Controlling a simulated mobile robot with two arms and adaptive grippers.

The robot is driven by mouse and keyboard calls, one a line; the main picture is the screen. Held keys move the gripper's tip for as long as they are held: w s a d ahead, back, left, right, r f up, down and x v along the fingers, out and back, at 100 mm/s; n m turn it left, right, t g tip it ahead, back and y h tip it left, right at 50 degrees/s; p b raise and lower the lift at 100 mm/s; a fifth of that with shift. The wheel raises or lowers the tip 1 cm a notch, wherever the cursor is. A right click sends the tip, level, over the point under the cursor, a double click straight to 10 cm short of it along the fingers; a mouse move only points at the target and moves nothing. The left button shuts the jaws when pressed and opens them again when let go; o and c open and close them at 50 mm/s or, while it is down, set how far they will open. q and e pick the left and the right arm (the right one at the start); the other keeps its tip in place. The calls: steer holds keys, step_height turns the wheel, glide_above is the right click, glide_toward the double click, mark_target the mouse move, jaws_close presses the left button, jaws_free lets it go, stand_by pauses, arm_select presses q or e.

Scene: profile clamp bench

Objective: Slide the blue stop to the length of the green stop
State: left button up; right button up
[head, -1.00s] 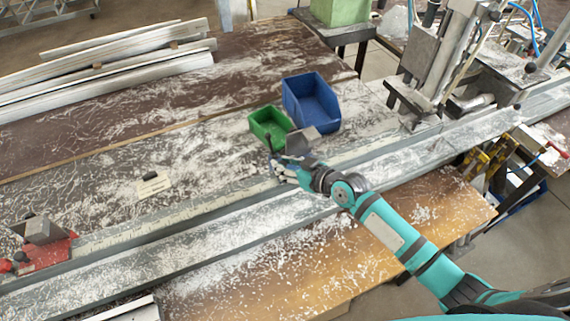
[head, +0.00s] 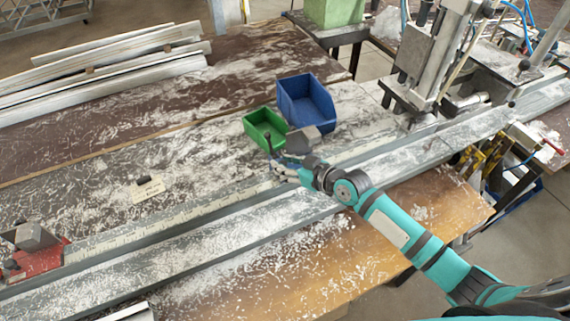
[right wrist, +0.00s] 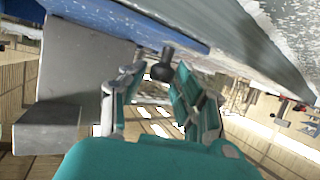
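The blue stop shows as a grey block (head: 303,138) on the rail beside the bins, with its lower part mostly hidden behind my right gripper. In the right wrist view its blue body (right wrist: 150,18) runs along the top, with the grey block (right wrist: 85,65) at the left. A dark round knob (right wrist: 167,58) on the stop lies between the fingertips of my right gripper (right wrist: 160,68). The fingers are apart, with a gap around the knob; the gripper also shows in the head view (head: 282,164). I cannot make out a green stop. My left gripper is not in view.
A red stop (head: 38,260) with a grey block sits at the rail's left end. A green bin (head: 258,133) and a blue bin (head: 307,108) stand just behind the right gripper. A label card (head: 148,190) lies on the bench. The long rail (head: 180,245) carries scattered shavings.

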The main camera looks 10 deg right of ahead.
steer(key=shift+s+d, duration=0.1)
steer(key=v, duration=1.1)
steer(key=shift+s+d+r, duration=0.15)
steer(key=shift+s+d, duration=0.05)
steer(key=shift+s, duration=0.1)
